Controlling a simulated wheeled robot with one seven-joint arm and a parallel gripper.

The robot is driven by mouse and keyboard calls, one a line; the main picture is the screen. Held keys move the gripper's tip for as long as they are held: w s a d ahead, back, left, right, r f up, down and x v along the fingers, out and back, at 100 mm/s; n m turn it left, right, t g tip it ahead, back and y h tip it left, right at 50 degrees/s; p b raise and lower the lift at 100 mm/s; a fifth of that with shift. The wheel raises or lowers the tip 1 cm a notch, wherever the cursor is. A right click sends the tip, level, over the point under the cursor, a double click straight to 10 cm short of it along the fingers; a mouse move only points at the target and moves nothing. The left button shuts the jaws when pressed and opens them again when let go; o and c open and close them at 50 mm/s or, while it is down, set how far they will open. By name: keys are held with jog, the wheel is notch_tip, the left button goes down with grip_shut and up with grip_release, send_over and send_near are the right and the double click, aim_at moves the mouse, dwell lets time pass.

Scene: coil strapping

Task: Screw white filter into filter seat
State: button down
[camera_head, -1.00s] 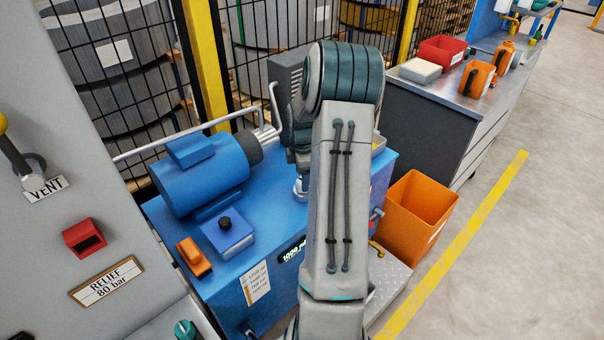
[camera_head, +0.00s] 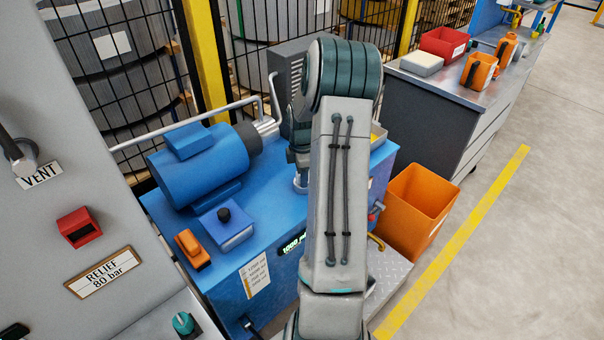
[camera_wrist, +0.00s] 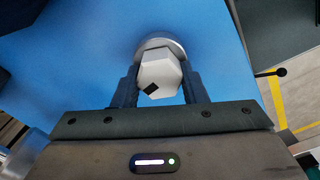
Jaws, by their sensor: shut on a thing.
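In the wrist view, my gripper (camera_wrist: 160,92) is shut on the white filter (camera_wrist: 161,74). The filter has a faceted end with a small black mark and sits between the two dark fingers. A round pale metal ring (camera_wrist: 158,44) shows behind the filter on the blue surface, likely the filter seat. The filter lines up with it, but I cannot tell how far it is threaded in. In the head view my arm hides the gripper and filter; a bit of pale metal fitting (camera_head: 300,182) shows beside the arm on the blue unit (camera_head: 270,215).
A blue motor (camera_head: 200,170), a blue box with a black knob (camera_head: 227,225) and an orange part (camera_head: 193,249) are on the unit. An orange bin (camera_head: 418,205) stands at its right.

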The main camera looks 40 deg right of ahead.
jog(key=m, duration=0.5)
jog(key=shift+d+b, duration=0.1)
jog(key=shift+b, duration=0.2)
jog(key=shift+m, duration=1.4)
jog(key=shift+w+m, duration=0.1)
jog(key=shift+m, duration=0.9)
jog(key=m, duration=0.5)
jog(key=shift+d, duration=0.15)
jog(key=shift+m, duration=0.5)
jog(key=m, duration=0.2)
jog(key=shift+r+m, duration=0.1)
jog(key=shift+m, duration=0.3)
jog(key=m+p, duration=0.1)
jog(key=m, duration=0.4)
jog(key=shift+d, duration=0.15)
